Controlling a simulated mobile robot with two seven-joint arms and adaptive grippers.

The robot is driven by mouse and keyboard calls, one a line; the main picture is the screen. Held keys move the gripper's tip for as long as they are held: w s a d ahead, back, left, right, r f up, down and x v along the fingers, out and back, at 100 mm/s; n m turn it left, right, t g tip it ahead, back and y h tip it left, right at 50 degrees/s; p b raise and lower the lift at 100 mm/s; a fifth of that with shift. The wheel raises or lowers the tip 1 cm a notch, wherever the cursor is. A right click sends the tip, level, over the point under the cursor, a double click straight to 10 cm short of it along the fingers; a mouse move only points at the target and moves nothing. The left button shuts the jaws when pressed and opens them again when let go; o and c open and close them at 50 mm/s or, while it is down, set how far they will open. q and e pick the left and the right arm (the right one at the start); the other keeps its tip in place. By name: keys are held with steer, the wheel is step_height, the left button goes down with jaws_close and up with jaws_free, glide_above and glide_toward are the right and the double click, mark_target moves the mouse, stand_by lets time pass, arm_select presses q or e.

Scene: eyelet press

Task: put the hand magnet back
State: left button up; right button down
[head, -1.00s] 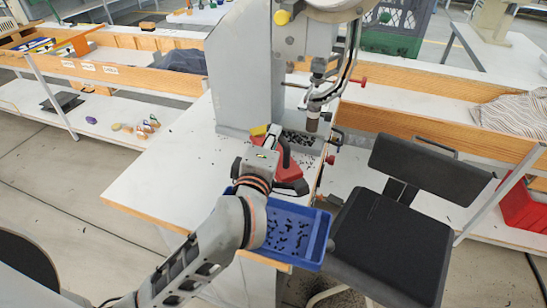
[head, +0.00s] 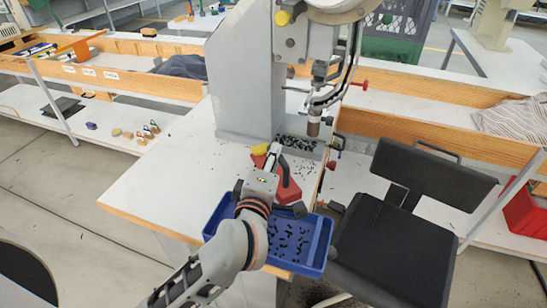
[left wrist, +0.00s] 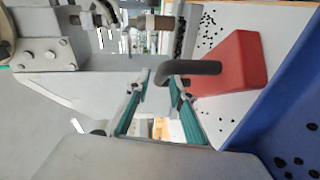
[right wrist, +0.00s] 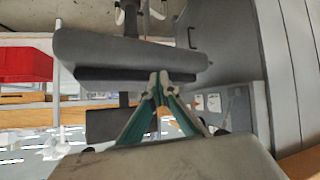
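The hand magnet, a red block with a black bar handle (head: 286,192), stands on the white press table (head: 165,180) between the press and the blue tray. In the left wrist view its red block (left wrist: 232,62) is at the right, and its curved handle reaches to the fingertips. My left gripper (head: 273,156) is beside the handle in the head view. Its teal fingers (left wrist: 162,80) are apart, with the handle's end close to or between the tips; I cannot tell whether they touch. My right gripper (right wrist: 161,78) has its fingertips together, with nothing visible in them.
The blue tray (head: 318,258) with small black pieces sits at the table's front edge, close under my left wrist. The press column (head: 240,80) rises behind the magnet. Black bits lie at the press base. A black chair (head: 395,245) stands to the right.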

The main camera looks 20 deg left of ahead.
stand_by(0.3)
arm_select(q)
steer(key=shift+r, duration=0.2)
steer(key=s+d+r, duration=0.1)
steer(key=s, duration=1.1)
steer(key=shift+r+p, duration=0.2)
steer(key=shift+p, duration=0.2)
